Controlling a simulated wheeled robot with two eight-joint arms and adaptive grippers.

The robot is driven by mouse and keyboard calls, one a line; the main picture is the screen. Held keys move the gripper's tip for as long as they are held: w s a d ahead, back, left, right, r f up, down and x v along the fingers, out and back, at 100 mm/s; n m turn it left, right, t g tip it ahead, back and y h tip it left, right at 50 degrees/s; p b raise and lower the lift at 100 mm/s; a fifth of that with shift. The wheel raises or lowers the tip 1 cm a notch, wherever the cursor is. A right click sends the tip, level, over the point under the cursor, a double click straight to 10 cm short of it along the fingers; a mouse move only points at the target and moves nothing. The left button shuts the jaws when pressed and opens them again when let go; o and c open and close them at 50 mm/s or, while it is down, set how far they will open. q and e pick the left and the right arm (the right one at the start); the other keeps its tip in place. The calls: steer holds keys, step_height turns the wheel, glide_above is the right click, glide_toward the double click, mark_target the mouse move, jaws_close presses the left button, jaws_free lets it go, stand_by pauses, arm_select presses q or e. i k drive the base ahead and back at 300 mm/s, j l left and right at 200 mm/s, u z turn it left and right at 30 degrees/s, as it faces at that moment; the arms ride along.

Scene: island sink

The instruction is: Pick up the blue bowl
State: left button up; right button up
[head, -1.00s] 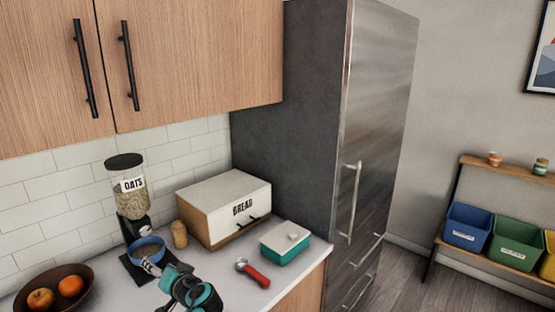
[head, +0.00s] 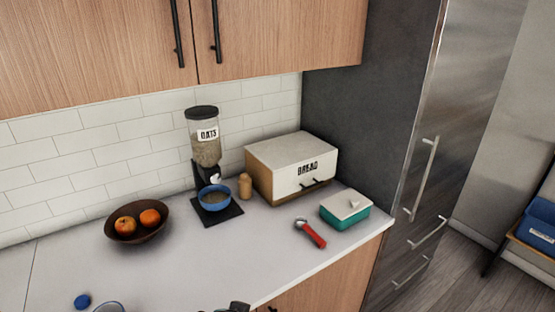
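The blue bowl (head: 214,200) stands upright on the dark base (head: 228,215) of the oats dispenser (head: 206,150), under its spout. Its inside looks greyish; I cannot tell what is in it. A small dark part, seemingly of my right gripper (head: 238,307), shows at the bottom edge, well in front of the bowl and apart from it. Most of it is cut off, so its fingers cannot be judged.
A brown bowl (head: 122,235) with orange and red fruit stands left of the dispenser. A small tan jar (head: 245,186), bread box (head: 290,170), red-handled tool (head: 312,233) and teal butter dish (head: 345,216) are to the right. A blue round thing (head: 82,301) is at front left. Mid-counter is clear.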

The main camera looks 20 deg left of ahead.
mark_target(214, 198)
steer(key=k+j+u, duration=0.15)
steer(key=k+u, duration=0.3)
steer(key=k, duration=0.2)
steer(key=i+l+u, duration=0.2)
steer(key=u, duration=0.2)
steer(key=i+l+u, duration=0.65)
steer(key=u, duration=0.15)
